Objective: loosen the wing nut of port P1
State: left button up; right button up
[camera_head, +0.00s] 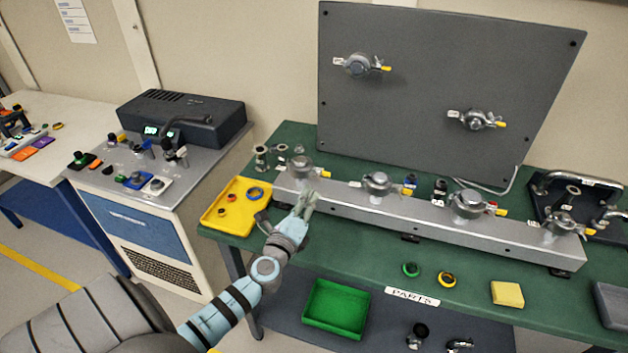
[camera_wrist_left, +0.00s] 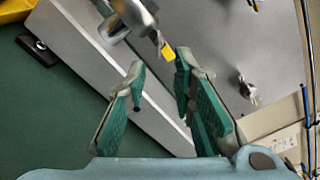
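Several clamped ports stand along a silver rail (camera_head: 420,213) on the green bench. The leftmost port (camera_head: 302,166) has a round grey cap and a yellow-tipped part at its right, which looks like its wing nut (camera_head: 326,175). The port labels are too small to read, so I cannot tell which is P1. My left gripper (camera_head: 305,203) is just in front of this port, apart from it. In the left wrist view, the gripper (camera_wrist_left: 158,84) has its green-padded fingers apart with nothing between them. A yellow tip (camera_wrist_left: 168,52) on a metal clamp shows just beyond the fingertips. My right gripper is out of view.
A grey upright panel (camera_head: 440,80) with two more clamped ports stands behind the rail. A yellow tray (camera_head: 212,222) with rings lies left of my gripper. A green bin (camera_head: 337,308) sits low in front. Loose rings and a yellow block (camera_head: 507,294) lie at the right.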

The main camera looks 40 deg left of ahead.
aim_at(317, 176)
pick_arm(q)
jog(key=x, duration=0.7)
jog(key=shift+w+b, duration=0.25)
jog(key=shift+b, duration=0.2)
jog(key=shift+c, duration=0.4)
grip_shut()
